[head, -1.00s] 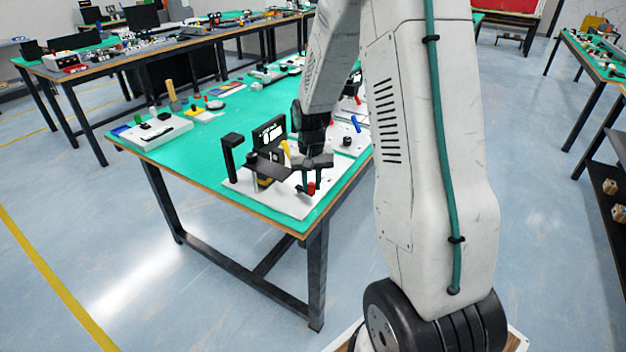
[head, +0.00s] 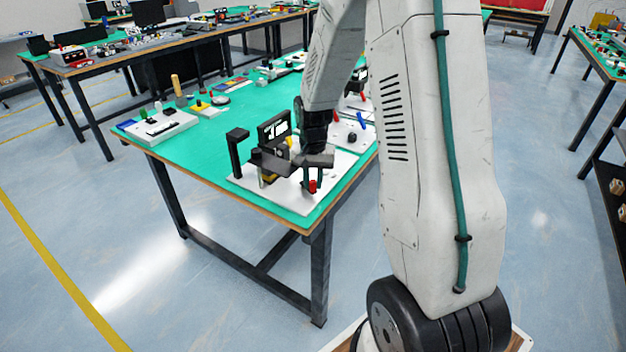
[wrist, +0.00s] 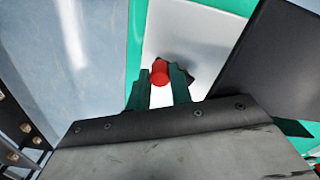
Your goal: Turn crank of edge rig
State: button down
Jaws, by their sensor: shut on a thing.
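The edge rig is a white base plate (head: 285,198) at the near corner of the green-topped table. It carries a black post (head: 237,153), a black panel with white markings (head: 273,130) and a yellow part. The crank's red knob (head: 313,186) is at the front right of the plate. My gripper (head: 311,181) points down over it. In the wrist view, the red knob (wrist: 160,73) sits between the two dark green fingers of my gripper (wrist: 160,80), which is shut on it. A dark piece shows behind the knob; most of the crank arm is hidden.
The table's edge (head: 300,231) runs close in front of the rig. Another white rig (head: 157,127) stands at the table's left, and a plate with a blue lever (head: 361,120) stands behind my gripper. The green top (head: 205,150) left of the rig is clear.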

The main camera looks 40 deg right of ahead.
jog(key=c, duration=1.3)
grip_release()
jog(key=shift+o, duration=0.2)
